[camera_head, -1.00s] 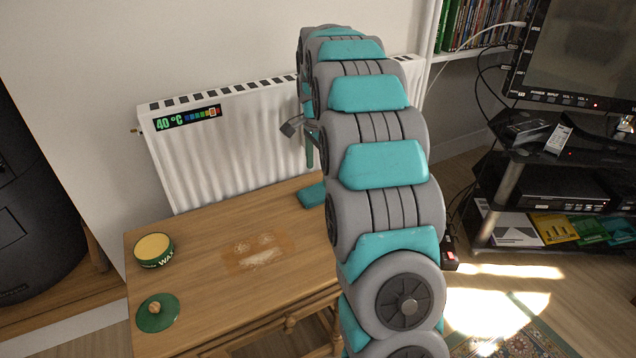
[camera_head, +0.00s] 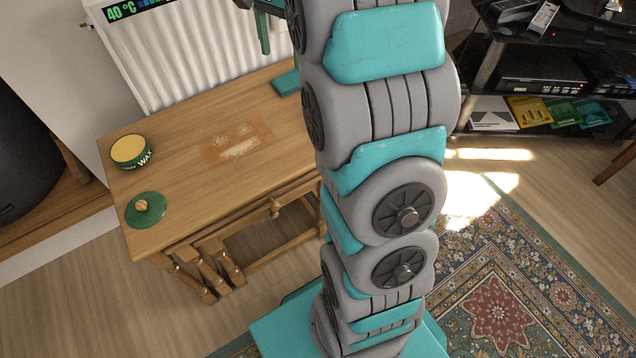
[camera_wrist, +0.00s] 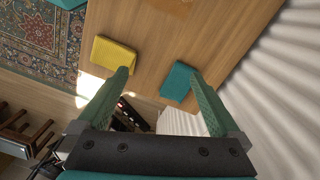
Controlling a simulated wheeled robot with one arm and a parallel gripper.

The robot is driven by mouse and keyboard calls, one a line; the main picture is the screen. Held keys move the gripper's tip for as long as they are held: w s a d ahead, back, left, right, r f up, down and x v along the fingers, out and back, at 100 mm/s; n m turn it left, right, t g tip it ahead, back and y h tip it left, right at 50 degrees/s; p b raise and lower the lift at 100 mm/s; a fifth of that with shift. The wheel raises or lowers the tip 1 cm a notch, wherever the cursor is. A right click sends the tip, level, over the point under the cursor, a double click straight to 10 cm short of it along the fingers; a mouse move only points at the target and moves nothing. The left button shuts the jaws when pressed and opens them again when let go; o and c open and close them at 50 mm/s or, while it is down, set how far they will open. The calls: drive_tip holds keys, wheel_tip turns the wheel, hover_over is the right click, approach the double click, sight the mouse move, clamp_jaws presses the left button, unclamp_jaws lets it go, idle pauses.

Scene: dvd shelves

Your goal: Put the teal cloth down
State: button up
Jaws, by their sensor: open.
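The teal cloth (camera_head: 287,83) is a folded block lying on the wooden table near its back edge, beside the radiator. It also shows in the wrist view (camera_wrist: 178,82), beyond my fingertips and closer to the right finger. My gripper (camera_wrist: 160,76) has its two green fingers spread wide, with nothing held between them. The cloth looks apart from the fingers. In the head view my arm hides most of the gripper and the table's right end; one green finger shows above the cloth.
A yellow folded cloth (camera_wrist: 114,55) lies on the table in the wrist view. A wax tin (camera_head: 131,151), its green lid (camera_head: 146,210) and a pale worn patch (camera_head: 237,142) are on the table (camera_head: 190,190). The white radiator (camera_head: 190,60) stands close behind.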

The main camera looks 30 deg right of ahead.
drive_tip(key=s+a+f+n, duration=0.2)
drive_tip(key=s+a+n, duration=0.2)
drive_tip(key=s, duration=0.7)
drive_tip(key=s+a+f+n+g, duration=0.1)
drive_tip(key=s+n, duration=0.4)
drive_tip(key=s, duration=0.6)
drive_tip(key=s+a+f+n, duration=0.4)
drive_tip(key=s+a, duration=0.2)
drive_tip(key=s, duration=0.5)
drive_tip(key=shift+s+a+n, duration=0.3)
drive_tip(key=shift+s+n, duration=0.05)
drive_tip(key=shift+n, duration=0.05)
